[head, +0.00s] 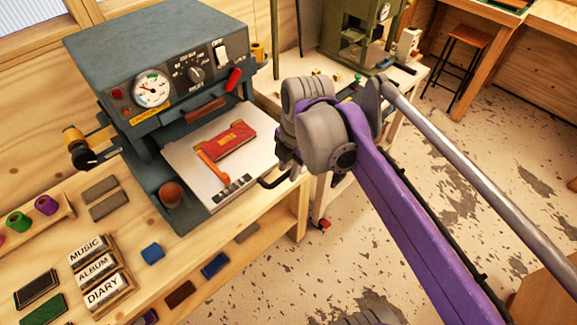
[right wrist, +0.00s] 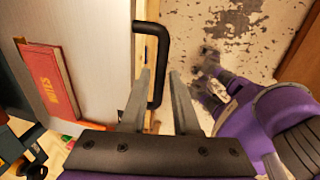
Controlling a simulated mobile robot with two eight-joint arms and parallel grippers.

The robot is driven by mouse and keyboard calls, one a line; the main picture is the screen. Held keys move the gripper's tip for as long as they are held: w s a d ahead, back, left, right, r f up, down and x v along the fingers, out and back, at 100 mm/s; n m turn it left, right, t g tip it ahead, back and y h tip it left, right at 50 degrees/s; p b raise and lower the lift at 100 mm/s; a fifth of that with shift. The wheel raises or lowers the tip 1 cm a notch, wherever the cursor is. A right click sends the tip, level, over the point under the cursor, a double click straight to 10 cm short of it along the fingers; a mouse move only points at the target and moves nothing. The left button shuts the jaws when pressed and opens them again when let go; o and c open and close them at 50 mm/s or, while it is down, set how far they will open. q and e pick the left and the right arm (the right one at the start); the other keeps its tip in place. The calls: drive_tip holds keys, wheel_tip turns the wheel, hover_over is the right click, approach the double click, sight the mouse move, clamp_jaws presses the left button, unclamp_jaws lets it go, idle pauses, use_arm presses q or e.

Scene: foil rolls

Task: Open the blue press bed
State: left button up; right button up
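The blue press (head: 150,65) is a dark blue-grey machine with a dial gauge, on the wooden bench at the left. Its pale flat bed (head: 190,160) sits at its front, with a red booklet (head: 230,139) on it. The bed also shows in the right wrist view (right wrist: 95,40). A black bar handle (right wrist: 158,50) is on the bed's outer edge; it also shows in the head view (head: 275,183). My right gripper (right wrist: 160,72) is at the handle, fingers apart, with the bar's near end between them. Contact is unclear.
An orange-red strip (head: 213,166) lies beside the booklet. Stamp blocks (head: 92,268) and coloured pads stand on the bench (head: 60,190) at the front left. A green machine (head: 360,35) stands behind my right arm. Worn floor (head: 480,180) is open to the right.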

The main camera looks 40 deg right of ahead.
drive_tip(key=shift+r, duration=0.15)
wheel_tip(320, 180, up, 10)
drive_tip(key=s, duration=0.2)
drive_tip(key=shift+r, duration=0.2)
drive_tip(key=shift+f, duration=0.1)
idle(0.5)
